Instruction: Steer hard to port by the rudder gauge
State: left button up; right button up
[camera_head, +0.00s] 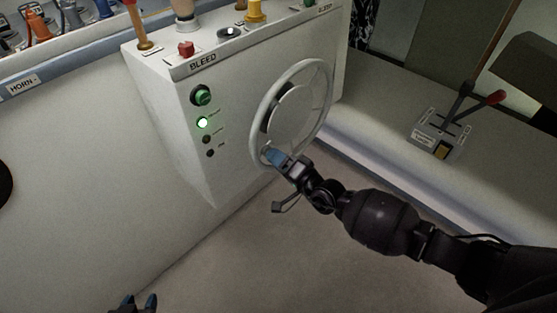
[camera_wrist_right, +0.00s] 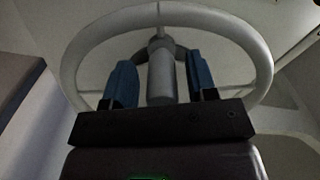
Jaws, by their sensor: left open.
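The pale steering wheel (camera_head: 323,112) is on the front face of the white console (camera_head: 175,120). My right gripper (camera_head: 273,157) is at the wheel's lower left rim. In the right wrist view the wheel rim (camera_wrist_right: 90,35) arches across the picture. The two blue fingers of the right gripper (camera_wrist_right: 161,84) stand apart on either side of a grey cylindrical part (camera_wrist_right: 161,75) of the wheel, with narrow gaps showing. My left gripper (camera_head: 138,306) is low at the bottom edge, fingertips apart and empty, well away from the wheel. I cannot make out a rudder gauge.
A lever box (camera_head: 437,138) with a red-tipped lever stands on the right ledge (camera_head: 370,125). Floor (camera_head: 260,260) below the wheel is clear.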

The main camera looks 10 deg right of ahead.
jog(key=shift+s, duration=0.1)
jog(key=v, duration=1)
jog(key=shift+s+d, duration=0.2)
jog(key=shift+s, duration=0.05)
dwell(0.5)
dwell(0.3)
